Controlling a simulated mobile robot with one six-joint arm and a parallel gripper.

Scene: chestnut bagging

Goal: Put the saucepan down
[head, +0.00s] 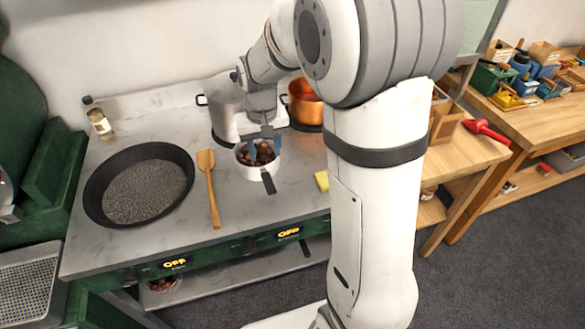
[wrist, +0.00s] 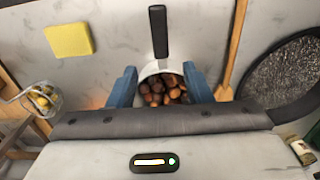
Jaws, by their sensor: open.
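The saucepan (head: 249,173) is small and white with a dark handle, and holds brown chestnuts. It sits upright on the pale stove top, with its handle pointing toward the front edge. In the wrist view the saucepan (wrist: 149,70) is between the two blue fingers, its handle pointing to the top of the picture. My gripper (head: 267,149) is low over the saucepan from behind. In the wrist view my gripper (wrist: 160,86) is open, with one finger on each side of the pan. I cannot tell whether either finger touches it.
A wooden spatula (head: 211,190) and a wide black pan (head: 91,190) of dark grains lie to the left. A yellow sponge (head: 322,181) is to the right. A steel pot (head: 222,113) and a copper pot (head: 303,105) stand behind. A bottle (head: 99,122) is back left.

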